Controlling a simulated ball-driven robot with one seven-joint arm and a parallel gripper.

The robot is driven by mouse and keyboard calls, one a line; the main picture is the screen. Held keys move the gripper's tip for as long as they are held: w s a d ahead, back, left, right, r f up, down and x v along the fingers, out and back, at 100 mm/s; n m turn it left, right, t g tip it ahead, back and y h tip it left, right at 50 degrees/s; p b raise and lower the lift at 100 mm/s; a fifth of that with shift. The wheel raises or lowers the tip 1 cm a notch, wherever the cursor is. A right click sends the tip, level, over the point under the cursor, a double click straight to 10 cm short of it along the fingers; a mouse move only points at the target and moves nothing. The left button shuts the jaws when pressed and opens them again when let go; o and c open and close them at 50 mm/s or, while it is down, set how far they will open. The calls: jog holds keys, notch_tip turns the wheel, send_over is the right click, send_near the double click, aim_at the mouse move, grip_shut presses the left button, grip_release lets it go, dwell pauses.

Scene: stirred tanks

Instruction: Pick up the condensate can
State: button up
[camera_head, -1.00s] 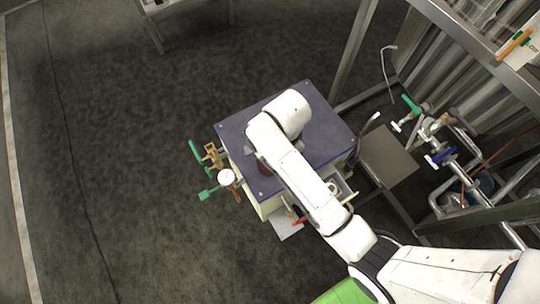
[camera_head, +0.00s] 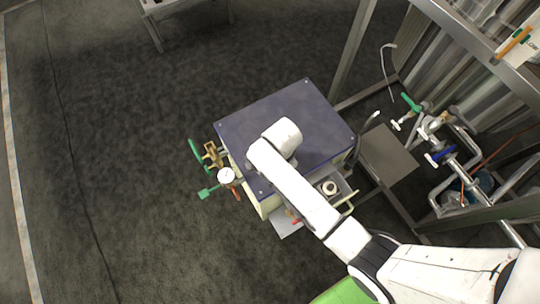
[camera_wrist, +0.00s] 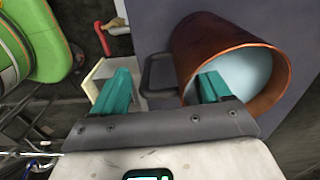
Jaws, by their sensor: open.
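The condensate can is a copper-brown cylinder (camera_wrist: 199,42) with a pale inside, at the right of the wrist view. Its open mouth faces the camera. A dark looped handle (camera_wrist: 150,76) sticks out from its left side. My gripper (camera_wrist: 164,82) is open, with two teal fingers. The handle shows between the fingers, and the right finger overlaps the can's mouth near the rim; I cannot tell whether it touches. In the head view my arm hides the can and gripper above the blue-topped cabinet (camera_head: 325,120).
A gauge (camera_head: 226,176) and valves with green handles (camera_head: 196,155) stick out at the cabinet's left. A small tray with a round fitting (camera_head: 330,187) sits at its lower right. Pipes, valves (camera_head: 440,156) and a metal frame stand at the right. Open floor lies at the left.

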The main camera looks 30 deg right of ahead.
grip_shut()
dwell(0.7)
